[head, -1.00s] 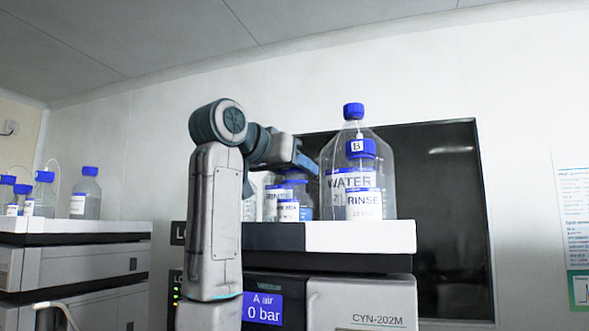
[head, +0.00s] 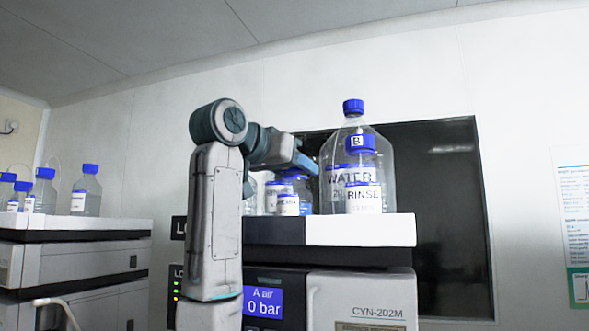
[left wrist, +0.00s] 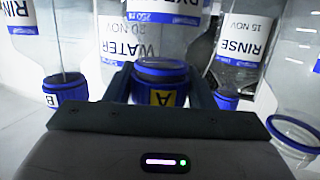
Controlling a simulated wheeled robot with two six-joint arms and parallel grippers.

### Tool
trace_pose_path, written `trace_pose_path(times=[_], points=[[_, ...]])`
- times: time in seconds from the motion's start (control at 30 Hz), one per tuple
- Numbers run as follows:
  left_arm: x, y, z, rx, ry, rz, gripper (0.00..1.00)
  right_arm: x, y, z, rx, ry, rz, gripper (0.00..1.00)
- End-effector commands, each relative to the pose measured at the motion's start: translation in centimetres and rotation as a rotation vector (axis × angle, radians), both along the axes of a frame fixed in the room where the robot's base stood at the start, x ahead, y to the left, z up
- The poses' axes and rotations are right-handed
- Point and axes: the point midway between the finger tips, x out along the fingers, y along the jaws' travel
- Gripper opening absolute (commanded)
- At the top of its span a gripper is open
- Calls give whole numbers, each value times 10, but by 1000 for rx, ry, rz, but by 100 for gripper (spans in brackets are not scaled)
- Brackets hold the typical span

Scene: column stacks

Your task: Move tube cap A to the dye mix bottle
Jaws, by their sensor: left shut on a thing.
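My left gripper (head: 306,163) reaches in among the bottles on top of the white-and-black instrument. In the left wrist view, which looks upside down, its fingers (left wrist: 160,90) are shut on the blue tube cap A (left wrist: 162,97), marked with a yellow A. Cap A is at the neck of the clear bottle (left wrist: 170,35) whose upside-down label, partly cut off, seems to read DYE M. I cannot tell whether the cap is seated. In the head view the arm partly hides the bottles there. My right gripper is not in view.
A large WATER bottle (head: 385,160) stands behind a RINSE bottle (head: 364,180) with blue cap B (head: 357,142). Another RINSE bottle (left wrist: 245,45) is close beside the held cap. A capped bottle (head: 286,188) stands near the gripper. More bottles (head: 86,190) stand on the left instrument.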

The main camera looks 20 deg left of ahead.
Motion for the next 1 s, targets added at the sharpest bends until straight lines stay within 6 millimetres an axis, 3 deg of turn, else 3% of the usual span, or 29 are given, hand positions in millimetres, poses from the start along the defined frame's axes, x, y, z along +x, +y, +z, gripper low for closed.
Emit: trace_pose_path(times=[0.33,0.37,0.47,0.5,0.8,1.0], points=[[0,0,0,0,0,0,28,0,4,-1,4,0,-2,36],[0,0,0,0,0,0,53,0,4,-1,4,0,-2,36],[0,0,0,0,0,0,73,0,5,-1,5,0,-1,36],[0,0,0,0,0,0,75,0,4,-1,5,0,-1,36],[-2,1,-1,0,-1,0,75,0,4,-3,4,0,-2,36],[-28,11,1,-1,-3,2,75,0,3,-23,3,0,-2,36]])
